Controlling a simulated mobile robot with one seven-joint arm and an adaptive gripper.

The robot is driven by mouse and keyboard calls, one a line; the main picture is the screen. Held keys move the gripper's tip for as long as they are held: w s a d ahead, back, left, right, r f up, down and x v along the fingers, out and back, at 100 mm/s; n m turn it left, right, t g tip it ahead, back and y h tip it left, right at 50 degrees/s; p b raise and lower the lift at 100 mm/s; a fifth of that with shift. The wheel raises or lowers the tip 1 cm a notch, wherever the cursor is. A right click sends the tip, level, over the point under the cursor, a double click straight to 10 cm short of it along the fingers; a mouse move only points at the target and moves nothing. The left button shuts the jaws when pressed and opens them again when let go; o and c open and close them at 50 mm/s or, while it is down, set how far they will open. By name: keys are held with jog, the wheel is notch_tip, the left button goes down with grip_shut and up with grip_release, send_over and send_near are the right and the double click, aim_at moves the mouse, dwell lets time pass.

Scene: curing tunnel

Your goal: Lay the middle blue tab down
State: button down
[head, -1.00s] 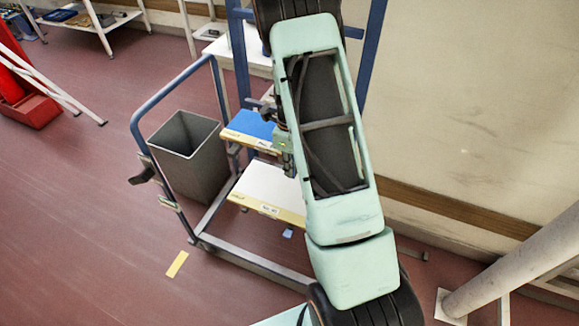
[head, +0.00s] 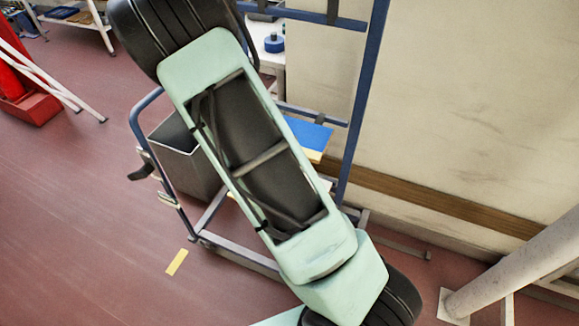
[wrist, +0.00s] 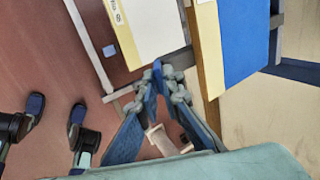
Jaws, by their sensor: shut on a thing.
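My gripper (wrist: 160,74) shows in the wrist view with its fingertips together on a small blue tab (wrist: 157,67). The tab is mostly hidden by the fingers, at the gap between two boards of the rack. A white board (wrist: 155,28) with a yellow edge is on the left of that gap. A blue board (wrist: 245,38) with a yellow edge is on the right. In the head view my arm hides the gripper and the tabs, but the blue board (head: 308,133) shows behind the arm.
A blue-framed trolley rack (head: 362,95) stands by the wall. A grey bin (head: 180,160) is beside it on the left. A slanted grey post (head: 510,260) is at the right. The red floor (head: 90,220) at the left is mostly clear.

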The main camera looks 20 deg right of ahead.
jog(key=f+t+h+b, duration=0.1)
jog(key=t+h+b, duration=0.2)
jog(key=b, duration=0.4)
jog(key=s+a+f+t+h+b, duration=0.1)
jog(key=f+t+h+b, duration=0.1)
jog(key=b, duration=0.5)
jog(key=f+t+h+b, duration=0.1)
jog(key=t+h+b, duration=0.2)
jog(key=b, duration=0.5)
jog(key=shift+s+a+f+t+h, duration=0.15)
jog(key=shift+s+a+t+h, duration=0.15)
jog(key=shift+s+a, duration=0.1)
jog(key=shift+b, duration=0.45)
jog(key=shift+r, duration=0.2)
jog(key=c, duration=2.1)
grip_release()
jog(key=shift+w, duration=0.1)
jog(key=shift+f, duration=0.1)
jog(key=v, duration=1.2)
jog(key=shift+f, duration=0.3)
